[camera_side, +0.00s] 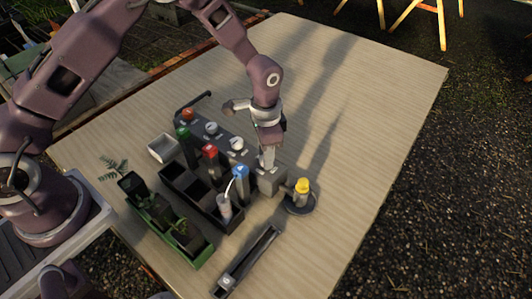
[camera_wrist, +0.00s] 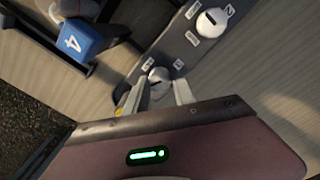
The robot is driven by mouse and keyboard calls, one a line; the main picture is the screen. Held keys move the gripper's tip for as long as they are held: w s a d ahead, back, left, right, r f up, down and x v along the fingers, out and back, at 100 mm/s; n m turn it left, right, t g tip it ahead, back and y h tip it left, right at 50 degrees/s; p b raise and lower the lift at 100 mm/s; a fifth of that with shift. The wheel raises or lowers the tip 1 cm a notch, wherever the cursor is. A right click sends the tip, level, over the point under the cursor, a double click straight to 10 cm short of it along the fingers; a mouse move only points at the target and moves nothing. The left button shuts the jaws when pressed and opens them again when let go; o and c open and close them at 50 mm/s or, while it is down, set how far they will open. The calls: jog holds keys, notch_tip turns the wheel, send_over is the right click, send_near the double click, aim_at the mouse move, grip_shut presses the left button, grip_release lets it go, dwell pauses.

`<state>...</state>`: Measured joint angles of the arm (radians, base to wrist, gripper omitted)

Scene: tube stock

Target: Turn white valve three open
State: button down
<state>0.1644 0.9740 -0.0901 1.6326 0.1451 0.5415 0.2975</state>
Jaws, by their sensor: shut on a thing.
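The grey valve block (camera_side: 273,182) runs diagonally across the table, with white round valves along its top. One white valve (camera_side: 211,128) is at its far part and another (camera_side: 236,143) nearer. The end valve, white valve three (camera_wrist: 158,78), sits between my fingers in the wrist view, with small labels beside it. In the side view my gripper hides it. The neighbouring valve (camera_wrist: 212,22) is marked 2. My gripper (camera_side: 267,164) points down over the block's near end; its fingers also show in the wrist view (camera_wrist: 156,92), shut on valve three. The valve's exact turn is hard to read.
A black rack (camera_side: 172,173) beside the block holds tubes with red (camera_side: 210,151) and blue (camera_side: 241,171) caps. A yellow-capped item (camera_side: 302,186) stands on a dark round base to the right. A green planter (camera_side: 196,255) and black tray (camera_side: 245,262) lie nearer. The table's far right is clear.

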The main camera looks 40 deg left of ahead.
jog(key=n, duration=0.4)
jog(key=shift+n, duration=0.6)
jog(key=c, duration=1.1)
grip_release()
jog(key=shift+o, duration=0.2)
notch_tip(320, 180, up, 7)
jog(key=shift+r, duration=0.1)
